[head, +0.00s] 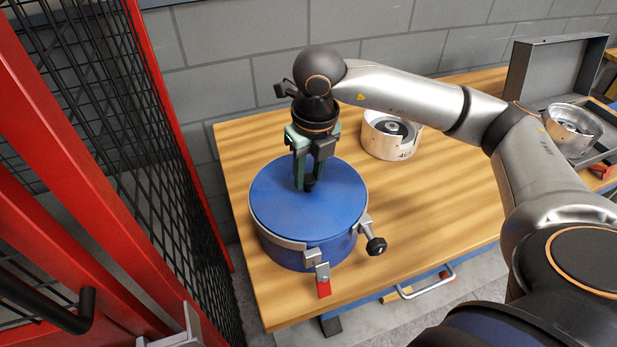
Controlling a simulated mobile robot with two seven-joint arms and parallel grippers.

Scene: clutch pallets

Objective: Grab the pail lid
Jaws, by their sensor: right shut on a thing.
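The blue pail (285,251) stands upright on the wooden table, near its left end. Its flat blue lid (280,208) sits on top, with a metal band around the rim. A latch with a red tip (323,284) hangs at the front, and a black knob (376,246) sticks out at the right. My right gripper (307,184) points straight down over the lid's middle. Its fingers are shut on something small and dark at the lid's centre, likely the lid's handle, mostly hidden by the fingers. The lid appears seated on the pail. My left gripper is not in view.
A silver cylindrical part (378,142) stands on the wooden table (440,205) behind the pail. An open grey case (560,68) with another metal part (571,132) is at the back right. A red-framed mesh fence (165,130) borders the left. The table's middle is clear.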

